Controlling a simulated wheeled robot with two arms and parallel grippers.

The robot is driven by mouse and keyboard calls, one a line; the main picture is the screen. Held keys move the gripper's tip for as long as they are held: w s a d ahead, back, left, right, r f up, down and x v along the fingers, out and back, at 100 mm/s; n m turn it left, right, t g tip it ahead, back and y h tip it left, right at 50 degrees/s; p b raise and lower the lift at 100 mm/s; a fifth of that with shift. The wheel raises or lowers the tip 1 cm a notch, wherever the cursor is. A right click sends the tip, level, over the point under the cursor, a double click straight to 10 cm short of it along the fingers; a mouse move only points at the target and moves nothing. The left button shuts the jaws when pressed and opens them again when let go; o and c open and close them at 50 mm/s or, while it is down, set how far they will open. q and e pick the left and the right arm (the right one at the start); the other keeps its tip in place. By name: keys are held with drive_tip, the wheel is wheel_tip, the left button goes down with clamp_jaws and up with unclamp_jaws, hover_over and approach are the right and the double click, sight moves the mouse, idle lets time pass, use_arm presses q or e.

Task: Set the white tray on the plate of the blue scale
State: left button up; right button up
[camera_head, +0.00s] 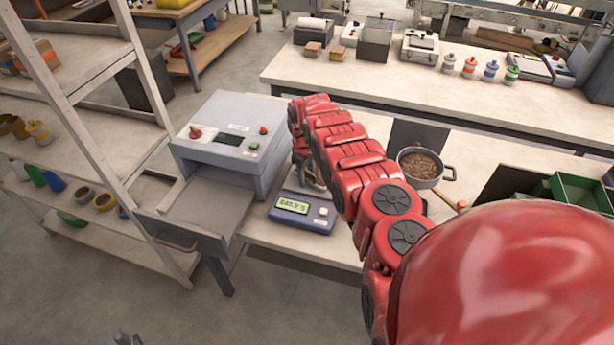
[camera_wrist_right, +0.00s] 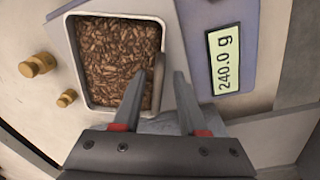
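The white tray (camera_wrist_right: 110,108) is filled with brown pellets and sits on the plate (camera_wrist_right: 184,45) of the blue scale (camera_wrist_right: 245,75). The scale also shows in the head view (camera_head: 300,222), and its display reads 240.0 g. My right gripper (camera_wrist_right: 160,74) is open at the tray's near right corner, its fingers apart on either side of a dark grip piece (camera_wrist_right: 158,82); contact cannot be told. In the head view my red right arm hides the tray and most of this gripper. A small grey tip at the bottom left (camera_head: 126,339) may be my left gripper.
A grey machine (camera_head: 236,140) with a protruding tray stands left of the scale. A pan of pellets (camera_head: 425,167) and green bins (camera_head: 575,195) are to the right. Two brass weights (camera_wrist_right: 38,64) lie beside the scale. Shelves stand at far left.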

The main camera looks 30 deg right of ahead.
drive_tip(key=shift+s+d+r, duration=0.15)
drive_tip(key=shift+r, duration=0.75)
drive_tip(key=r+b, duration=0.1)
drive_tip(key=r, duration=0.2)
drive_tip(key=r+b, duration=0.1)
drive_tip(key=r, duration=0.3)
drive_tip(key=shift+a+r, duration=0.2)
drive_tip(key=shift+r, duration=0.05)
wheel_tip(320, 180, up, 2)
drive_tip(key=shift+p, duration=0.75)
drive_tip(key=shift+s+a+r+p, duration=0.1)
drive_tip(key=shift+a+r+p, duration=0.05)
drive_tip(key=shift+r+p, duration=0.4)
